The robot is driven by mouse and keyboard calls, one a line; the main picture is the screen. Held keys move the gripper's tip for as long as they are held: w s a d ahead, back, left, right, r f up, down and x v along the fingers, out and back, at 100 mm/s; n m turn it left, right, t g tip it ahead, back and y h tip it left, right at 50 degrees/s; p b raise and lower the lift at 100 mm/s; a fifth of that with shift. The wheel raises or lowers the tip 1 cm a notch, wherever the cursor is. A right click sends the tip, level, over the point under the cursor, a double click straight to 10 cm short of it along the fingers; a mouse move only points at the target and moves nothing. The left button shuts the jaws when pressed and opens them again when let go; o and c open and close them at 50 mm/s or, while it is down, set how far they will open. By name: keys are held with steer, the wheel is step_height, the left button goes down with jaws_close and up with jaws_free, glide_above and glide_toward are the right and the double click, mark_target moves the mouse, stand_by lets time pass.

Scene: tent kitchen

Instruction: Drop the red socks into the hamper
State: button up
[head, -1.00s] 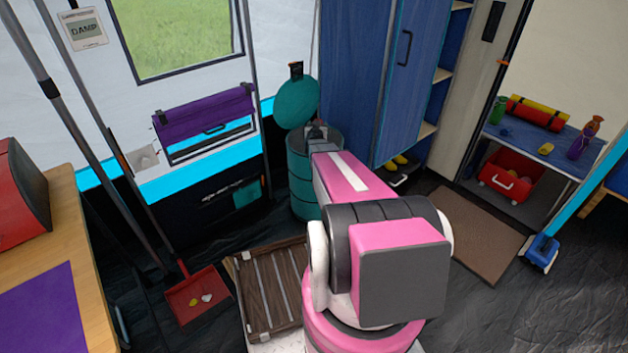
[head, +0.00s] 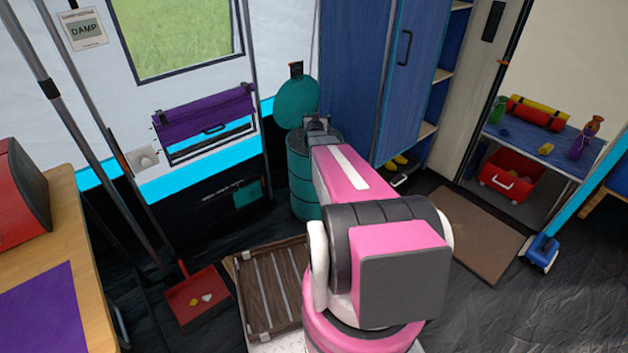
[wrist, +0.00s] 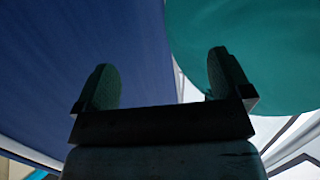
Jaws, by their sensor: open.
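The hamper appears to be the tall teal bin (head: 300,178) standing at the back, left of the blue cabinet. Its round lid (head: 298,103) is raised, and the lid also fills the upper right of the wrist view (wrist: 250,50). My gripper (head: 316,122) is at the bin's mouth, in front of the lid, and my arm hides part of the bin. In the wrist view my gripper (wrist: 162,75) has its two fingers wide apart with nothing between them. I see no red socks in any view; the inside of the bin is hidden.
The blue cabinet (head: 350,80) stands close on the right of the bin. A slatted wooden crate (head: 270,290) and a red dustpan (head: 198,297) lie on the floor in front. A brown mat (head: 480,235) lies to the right.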

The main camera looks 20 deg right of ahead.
steer(key=s+a+r, duration=0.3)
steer(key=a+r, duration=0.3)
steer(key=a, duration=0.5)
steer(key=shift+r, duration=0.3)
steer(key=shift+a, duration=0.15)
steer(key=s+a+f+n+g+y, duration=0.3)
steer(key=s+a+y, duration=0.2)
steer(key=s+a, duration=0.15)
steer(key=s+a+f+n+g+y, duration=0.3)
steer(key=s+a+y, duration=0.2)
steer(key=a, duration=0.2)
steer(key=s+d+f+g+h, duration=0.1)
steer(key=s+g, duration=0.3)
steer(key=s, duration=0.5)
steer(key=s+f+m+g+h, duration=0.1)
steer(key=s+g, duration=0.3)
steer(key=s, duration=0.6)
steer(key=shift+d+f+g+h, duration=0.3)
steer(key=shift+d+g+h, duration=0.1)
steer(key=shift+h, duration=0.1)
